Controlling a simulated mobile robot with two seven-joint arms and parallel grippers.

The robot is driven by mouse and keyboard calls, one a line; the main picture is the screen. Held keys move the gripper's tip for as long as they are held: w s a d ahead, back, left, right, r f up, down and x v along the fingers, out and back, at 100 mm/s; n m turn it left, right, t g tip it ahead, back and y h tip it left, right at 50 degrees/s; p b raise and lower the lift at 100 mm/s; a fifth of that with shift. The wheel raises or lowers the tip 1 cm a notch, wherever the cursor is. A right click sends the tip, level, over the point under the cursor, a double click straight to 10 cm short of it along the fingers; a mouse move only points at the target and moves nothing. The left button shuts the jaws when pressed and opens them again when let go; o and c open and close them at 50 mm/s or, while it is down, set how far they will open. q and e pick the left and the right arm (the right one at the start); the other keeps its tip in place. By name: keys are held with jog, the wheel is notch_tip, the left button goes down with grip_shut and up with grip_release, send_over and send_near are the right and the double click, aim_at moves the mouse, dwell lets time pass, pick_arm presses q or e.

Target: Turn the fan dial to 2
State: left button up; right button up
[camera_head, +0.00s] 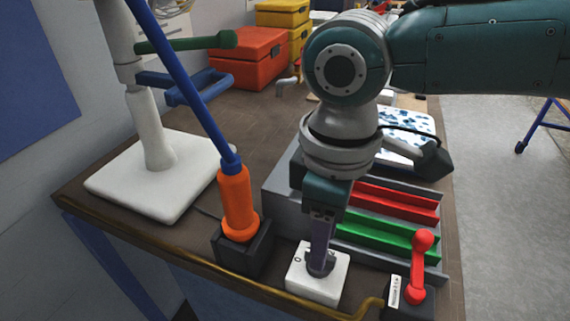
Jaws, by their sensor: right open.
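The fan dial (320,266) is a dark round knob on top of a white box (302,285) near the table's front edge. A "0" mark shows on the box, left of the knob. My right gripper (322,258) points down from above, with its fingertips at the knob. The fingers are open, one on top of the other in this view, so I cannot tell whether they touch the knob. They hide part of the dial, and its setting cannot be read. My left gripper is not in view.
A black holder with an orange-handled blue rod (237,205) stands just left of the dial box. A red lever (420,265) stands to its right. Behind are red and green trays (385,236). A white stand (150,170) is at left, red and yellow boxes (250,55) behind.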

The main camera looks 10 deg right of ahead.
aim_at(331, 259)
jog(key=shift+f, duration=1.3)
grip_shut()
